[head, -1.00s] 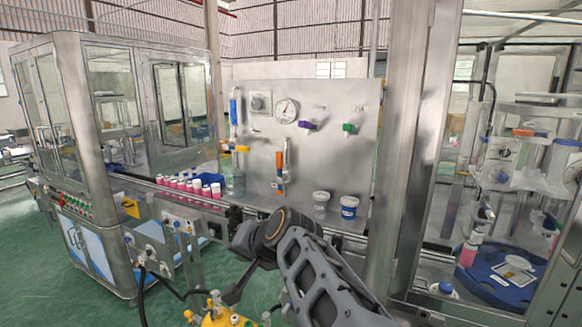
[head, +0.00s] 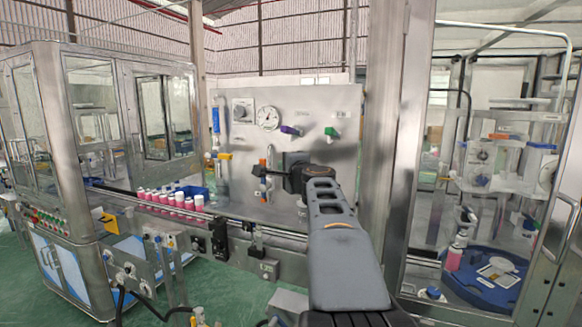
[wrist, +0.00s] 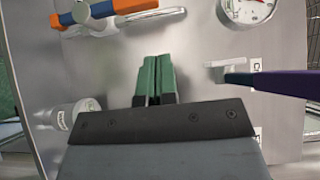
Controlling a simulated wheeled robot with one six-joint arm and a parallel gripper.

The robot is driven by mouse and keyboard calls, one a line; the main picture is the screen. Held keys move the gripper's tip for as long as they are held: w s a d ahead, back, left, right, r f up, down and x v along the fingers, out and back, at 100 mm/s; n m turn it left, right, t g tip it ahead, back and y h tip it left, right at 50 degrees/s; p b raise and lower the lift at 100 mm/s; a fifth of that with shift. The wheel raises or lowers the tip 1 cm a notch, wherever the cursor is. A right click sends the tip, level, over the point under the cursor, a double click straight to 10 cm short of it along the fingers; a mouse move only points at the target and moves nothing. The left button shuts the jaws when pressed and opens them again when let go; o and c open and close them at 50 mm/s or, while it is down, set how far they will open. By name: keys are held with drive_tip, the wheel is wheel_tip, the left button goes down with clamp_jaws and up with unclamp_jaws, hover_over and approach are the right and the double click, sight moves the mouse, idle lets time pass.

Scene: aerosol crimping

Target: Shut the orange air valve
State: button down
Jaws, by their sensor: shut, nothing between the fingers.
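The orange air valve has a long orange handle with a blue section (wrist: 135,6), at the top left of the wrist view. The handle lies roughly along a pale pipe on the metal panel. In the head view only a little of the orange handle (head: 262,162) shows, partly hidden by my gripper (head: 260,171). In the wrist view my gripper's green fingers (wrist: 155,80) are together and empty. They point at the panel and sit below the handle in that picture, apart from it.
The panel (head: 320,105) also carries a gauge (head: 268,118), a purple lever (head: 291,130), a green lever (head: 332,132) and a yellow-orange handle (head: 225,156) on the left pipe. The purple lever (wrist: 275,82) juts out near my fingers. A steel post (head: 383,130) stands right of the panel.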

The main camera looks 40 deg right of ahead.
sight(265, 161)
drive_tip(key=w, duration=0.2)
drive_tip(key=w+a+p, duration=0.1)
drive_tip(key=w, duration=0.2)
drive_tip(key=shift+w+a, duration=0.15)
drive_tip(key=shift+w, duration=0.05)
drive_tip(key=shift+a, duration=0.2)
drive_tip(key=shift+d+r, duration=0.1)
drive_tip(key=shift+d, duration=0.1)
drive_tip(key=shift+w+p, duration=0.1)
drive_tip(key=shift+p, duration=0.35)
